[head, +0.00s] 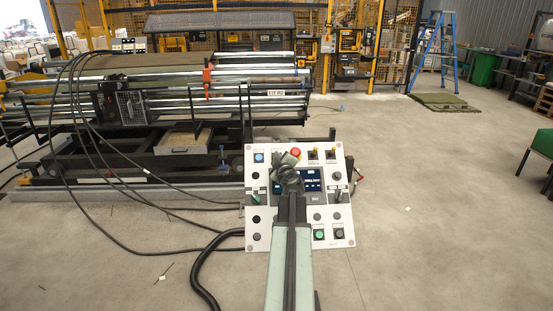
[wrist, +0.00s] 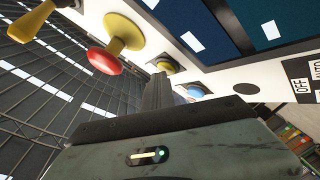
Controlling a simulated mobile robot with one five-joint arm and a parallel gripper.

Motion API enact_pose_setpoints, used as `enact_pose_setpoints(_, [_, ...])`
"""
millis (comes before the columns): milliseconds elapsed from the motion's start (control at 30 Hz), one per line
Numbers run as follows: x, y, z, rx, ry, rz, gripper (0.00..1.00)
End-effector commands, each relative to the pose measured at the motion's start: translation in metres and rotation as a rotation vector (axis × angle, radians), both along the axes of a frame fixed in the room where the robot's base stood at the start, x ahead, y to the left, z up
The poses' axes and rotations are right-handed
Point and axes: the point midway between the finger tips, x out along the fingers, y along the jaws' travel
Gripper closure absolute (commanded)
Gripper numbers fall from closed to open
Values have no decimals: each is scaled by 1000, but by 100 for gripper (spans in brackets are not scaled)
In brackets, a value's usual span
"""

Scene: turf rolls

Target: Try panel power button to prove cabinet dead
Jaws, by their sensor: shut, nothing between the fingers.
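The control panel (head: 265,222) is a tilted white board with buttons, switches and a dark screen (head: 311,180). My gripper (head: 289,172) is in front of its upper middle and hides part of it. In the wrist view my shut, empty fingers (wrist: 158,90) point toward the panel's edge, beside a blue button (wrist: 198,91) and a yellow-ringed button (wrist: 167,66). I cannot tell whether they touch either one. The blue button also shows at the panel's upper left (head: 258,157). A red mushroom button (wrist: 105,58) is nearby. I cannot read which is the power button.
A green button (head: 320,234) and a black one (head: 338,232) are low on the panel. Black cables (head: 120,225) loop from the panel's left to the roller machine (head: 140,150) behind. A blue ladder (head: 436,50) stands far right. The floor at right is open.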

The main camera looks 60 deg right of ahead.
Motion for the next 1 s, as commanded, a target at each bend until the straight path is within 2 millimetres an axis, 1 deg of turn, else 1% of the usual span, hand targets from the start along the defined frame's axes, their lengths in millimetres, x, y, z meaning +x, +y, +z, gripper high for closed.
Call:
enact_pose_setpoints(300, [-6,8,13,0,0,0,100])
enact_pose_setpoints(667, [-7,9,14,0,0,0,100])
enact_pose_setpoints(1000, [-18,25,39,0,0,-1,100])
